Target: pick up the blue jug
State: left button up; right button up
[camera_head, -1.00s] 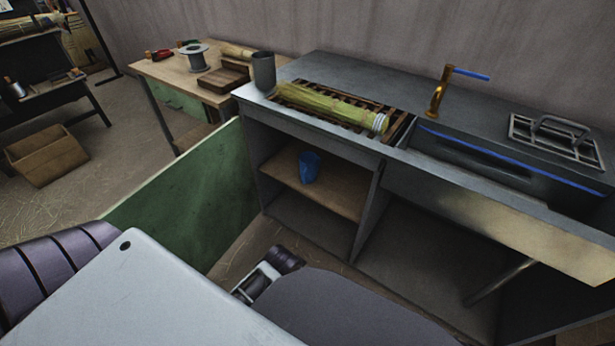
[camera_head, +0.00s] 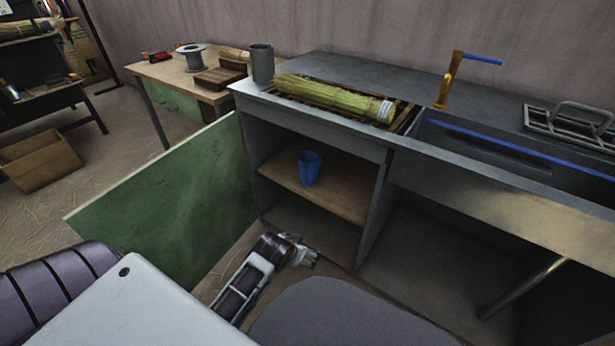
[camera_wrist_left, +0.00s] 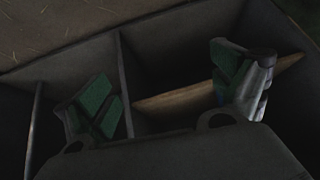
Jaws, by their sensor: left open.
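The blue jug (camera_head: 309,169) stands upright on the wooden shelf (camera_head: 345,196) inside the open cabinet under the counter. My left gripper (camera_head: 302,251) is low in front of the cabinet opening, below the shelf and apart from the jug. In the left wrist view the left gripper (camera_wrist_left: 160,85) is open and empty, with green pads on its fingers. My right gripper is not in view.
The green cabinet door (camera_head: 180,205) stands open left of the opening. A vertical panel (camera_head: 372,215) bounds the shelf on the right. A grey cup (camera_head: 262,65) and a straw bundle (camera_head: 335,98) are on the counter (camera_head: 350,72). The space around the jug is clear.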

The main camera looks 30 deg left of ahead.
pick_arm(q)
jog(key=w+a+n+t+y, duration=0.1)
jog(key=w+a+t, duration=0.4)
jog(key=w, duration=0.5)
jog(key=w+a+f+n+t+y, duration=0.1)
jog(key=w+a+n+t+y, duration=0.1)
jog(key=w+a+t, duration=0.3)
jog(key=shift+w+a+f+n+y, duration=0.25)
jog(key=shift+w+a+y, duration=0.25)
jog(key=shift+w+a, duration=1.75)
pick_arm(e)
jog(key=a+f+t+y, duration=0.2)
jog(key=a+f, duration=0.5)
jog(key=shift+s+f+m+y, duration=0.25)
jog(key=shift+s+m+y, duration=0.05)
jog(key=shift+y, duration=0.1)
pick_arm(q)
jog(key=shift+w+d, duration=0.6)
jog(key=shift+r, duration=0.1)
